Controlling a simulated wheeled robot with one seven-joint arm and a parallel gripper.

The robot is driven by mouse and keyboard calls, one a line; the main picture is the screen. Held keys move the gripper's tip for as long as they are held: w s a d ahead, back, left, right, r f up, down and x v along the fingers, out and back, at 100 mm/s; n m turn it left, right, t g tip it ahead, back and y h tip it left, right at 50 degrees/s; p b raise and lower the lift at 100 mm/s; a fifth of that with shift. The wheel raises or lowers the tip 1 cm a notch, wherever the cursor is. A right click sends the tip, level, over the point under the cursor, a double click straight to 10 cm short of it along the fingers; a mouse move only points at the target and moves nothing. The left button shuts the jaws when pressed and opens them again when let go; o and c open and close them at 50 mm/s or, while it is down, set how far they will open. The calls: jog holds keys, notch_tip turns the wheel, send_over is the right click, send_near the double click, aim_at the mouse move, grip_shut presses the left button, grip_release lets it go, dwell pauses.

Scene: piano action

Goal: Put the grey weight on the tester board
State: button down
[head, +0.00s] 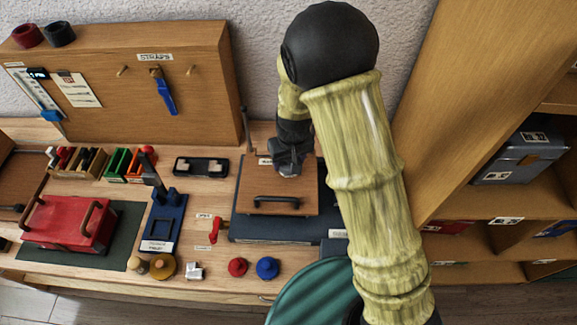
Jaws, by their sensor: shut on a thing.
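My gripper (289,168) is dark and points down over the back edge of a brown wooden board (280,186). It is shut on a small dark grey piece, which looks like the grey weight; its outline is hard to tell from the fingers. I cannot tell whether it touches the board. The board looks like the tester board. It has a black handle (277,200) near its front and lies on a dark blue base (270,228). My forearm hides the right side of the base.
A red weight (237,267), a blue weight (267,268) and a small silver block (194,271) stand along the front edge. A red clamp (215,230) and a blue stand (161,222) are left of the board. A wooden shelf (480,210) rises at right.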

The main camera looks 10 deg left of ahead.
aim_at(289, 168)
jog(key=shift+r, duration=0.1)
jog(key=shift+s+f, duration=0.1)
jog(key=shift+f, duration=1.75)
jog(key=shift+f, duration=0.1)
jog(key=shift+c, duration=2.1)
grip_release()
jog(key=r, duration=0.4)
jog(key=s+r, duration=0.1)
jog(key=r, duration=0.7)
jog(key=shift+s+d, duration=0.3)
jog(key=shift+d, duration=0.1)
